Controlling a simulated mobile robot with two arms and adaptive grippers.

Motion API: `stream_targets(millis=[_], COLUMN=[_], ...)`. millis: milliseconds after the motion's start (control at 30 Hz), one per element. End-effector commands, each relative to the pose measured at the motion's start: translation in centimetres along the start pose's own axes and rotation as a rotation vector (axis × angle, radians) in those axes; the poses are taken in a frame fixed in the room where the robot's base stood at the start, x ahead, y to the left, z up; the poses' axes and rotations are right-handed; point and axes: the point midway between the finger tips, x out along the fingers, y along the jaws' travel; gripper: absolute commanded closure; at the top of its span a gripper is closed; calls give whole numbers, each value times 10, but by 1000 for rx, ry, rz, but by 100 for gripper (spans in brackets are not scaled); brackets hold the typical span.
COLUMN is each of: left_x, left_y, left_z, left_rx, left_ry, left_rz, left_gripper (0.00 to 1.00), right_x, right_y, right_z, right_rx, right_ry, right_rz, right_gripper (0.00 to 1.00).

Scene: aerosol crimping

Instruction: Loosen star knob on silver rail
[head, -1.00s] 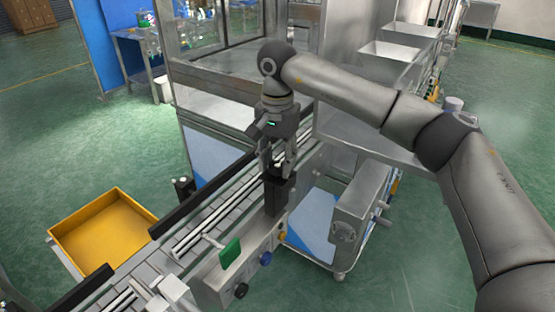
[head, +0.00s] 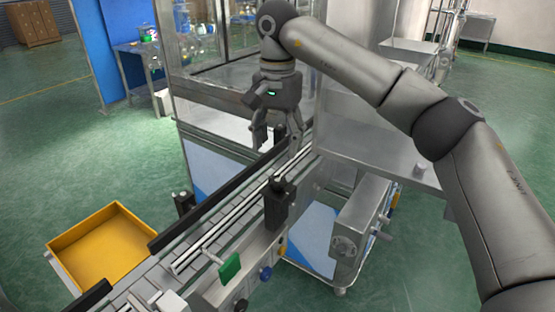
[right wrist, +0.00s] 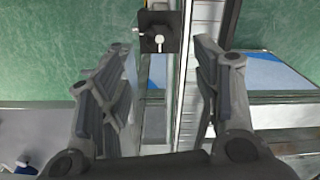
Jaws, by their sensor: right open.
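A black clamp block (head: 278,207) stands on the near side of the conveyor, beside the silver rail (head: 222,222). A small knob (head: 277,183) sits on its top; its star shape is too small to make out. In the right wrist view the block (right wrist: 172,20) is at the top, with a pale metal knob or screw (right wrist: 159,39) on it. My right gripper (head: 277,146) is open and empty, above the conveyor beyond the block and apart from it. In the right wrist view its fingers are spread wide, below the block in the picture. My left gripper is not in view.
A yellow tray (head: 70,245) lies left of the conveyor. A green switch (head: 230,267) and a blue knob (head: 265,273) are on the conveyor's front. A glass-walled machine (head: 215,85) stands behind. A steel table (head: 375,150) is at the right.

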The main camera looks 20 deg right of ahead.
Motion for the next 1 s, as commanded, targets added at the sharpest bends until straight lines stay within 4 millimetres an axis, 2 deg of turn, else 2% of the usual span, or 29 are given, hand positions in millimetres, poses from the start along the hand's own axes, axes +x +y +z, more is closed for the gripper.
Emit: stream_targets(millis=[100, 267, 1000], left_x=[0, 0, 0], left_y=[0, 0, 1], left_z=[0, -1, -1], left_rx=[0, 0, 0], left_ry=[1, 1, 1], left_rz=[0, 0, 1], left_gripper=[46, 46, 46], right_x=[-17, -26, -27], right_y=[0, 0, 0], right_z=[0, 0, 0], right_rx=[1, 0, 0], right_ry=[1, 0, 0], right_rz=[0, 0, 1], right_gripper=[42, 42, 42])
